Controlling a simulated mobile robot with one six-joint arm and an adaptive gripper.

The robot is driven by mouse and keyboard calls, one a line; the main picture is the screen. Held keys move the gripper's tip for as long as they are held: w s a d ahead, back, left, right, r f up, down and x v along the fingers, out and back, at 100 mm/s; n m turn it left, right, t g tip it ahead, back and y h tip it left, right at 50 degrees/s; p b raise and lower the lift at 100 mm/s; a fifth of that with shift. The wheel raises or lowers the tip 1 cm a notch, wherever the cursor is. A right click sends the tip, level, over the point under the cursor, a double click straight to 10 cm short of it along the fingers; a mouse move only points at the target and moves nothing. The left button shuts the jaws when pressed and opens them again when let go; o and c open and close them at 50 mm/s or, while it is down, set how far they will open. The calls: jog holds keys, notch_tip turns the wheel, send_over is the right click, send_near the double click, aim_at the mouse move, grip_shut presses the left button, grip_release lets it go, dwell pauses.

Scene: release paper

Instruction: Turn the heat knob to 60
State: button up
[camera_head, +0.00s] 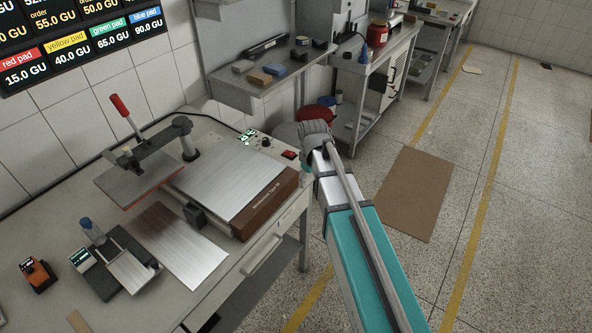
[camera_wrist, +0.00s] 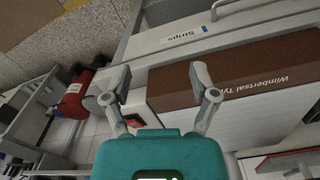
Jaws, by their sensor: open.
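The heat press (camera_head: 205,187) stands on the table, with a flat metal plate and a brown front block (camera_head: 268,203). A small control panel with a green display (camera_head: 247,136) and a dark knob (camera_head: 265,142) sits behind the plate; its digits are too small to read. A red switch (camera_head: 290,155) is to its right. In the wrist view my gripper (camera_wrist: 160,85) is open and empty, its fingers spread before the brown block (camera_wrist: 232,68) and table edge. The knob is not clearly seen there. In the head view my arm hides the gripper.
The press's raised arm with a red handle (camera_head: 125,115) stands at the left. A shelf (camera_head: 265,85) with small blocks overhangs behind. Open floor lies right.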

jog(key=s+d+f+m+b, duration=0.4)
jog(key=s+d+m, duration=0.3)
jog(key=s, duration=0.6)
jog(key=shift+d+f, duration=0.3)
jog(key=shift+d, duration=0.95)
jog(key=shift+s, duration=0.1)
